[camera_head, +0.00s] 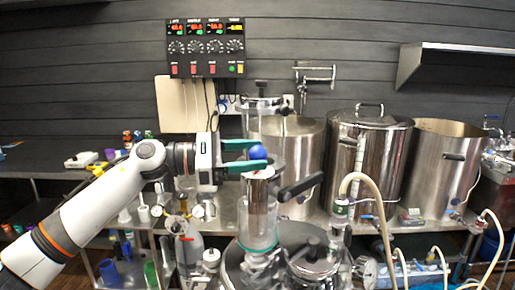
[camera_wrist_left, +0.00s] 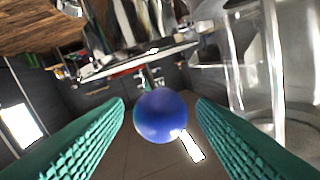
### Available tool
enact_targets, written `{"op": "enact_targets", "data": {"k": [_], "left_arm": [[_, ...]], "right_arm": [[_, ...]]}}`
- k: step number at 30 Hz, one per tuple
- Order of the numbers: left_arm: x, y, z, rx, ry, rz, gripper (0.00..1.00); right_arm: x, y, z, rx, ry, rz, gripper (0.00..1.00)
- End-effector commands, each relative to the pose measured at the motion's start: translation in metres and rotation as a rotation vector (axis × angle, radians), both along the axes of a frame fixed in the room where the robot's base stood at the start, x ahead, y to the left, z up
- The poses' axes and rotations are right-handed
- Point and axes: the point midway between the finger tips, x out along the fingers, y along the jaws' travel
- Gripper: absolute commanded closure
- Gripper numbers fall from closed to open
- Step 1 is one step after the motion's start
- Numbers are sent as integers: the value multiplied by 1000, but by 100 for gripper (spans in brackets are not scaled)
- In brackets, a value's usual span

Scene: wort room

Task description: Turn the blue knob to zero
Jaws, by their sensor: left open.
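The blue knob (camera_head: 257,153) is a round ball on top of a steel and glass cylinder (camera_head: 260,215) in the middle of the head view. My left gripper (camera_head: 250,156) is at the knob, with its green fingers pointing right. In the left wrist view the knob (camera_wrist_left: 160,116) sits between the two green fingers (camera_wrist_left: 160,112), with gaps visible on both sides. The left gripper is open. The knob's stem and any scale marking zero cannot be made out. My right gripper is not in view.
A black handle (camera_head: 300,187) sticks out right of the cylinder. Large steel pots (camera_head: 368,160) stand behind to the right. A pale hose (camera_head: 378,200) curves up at the right. A control panel (camera_head: 206,47) hangs on the back wall.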

Motion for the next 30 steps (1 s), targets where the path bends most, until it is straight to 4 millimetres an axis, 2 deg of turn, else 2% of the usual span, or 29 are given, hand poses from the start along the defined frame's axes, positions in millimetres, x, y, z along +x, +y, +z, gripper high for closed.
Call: {"op": "enact_targets", "data": {"k": [5,14,22,30], "left_arm": [[3,-14,1,0,-1,0,48],[3,-16,0,0,-1,1,48],[3,-16,0,0,0,1,91],[3,-16,2,0,0,25,91]], "right_arm": [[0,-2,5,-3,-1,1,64],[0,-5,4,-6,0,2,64],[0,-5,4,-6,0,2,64],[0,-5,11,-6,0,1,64]]}}
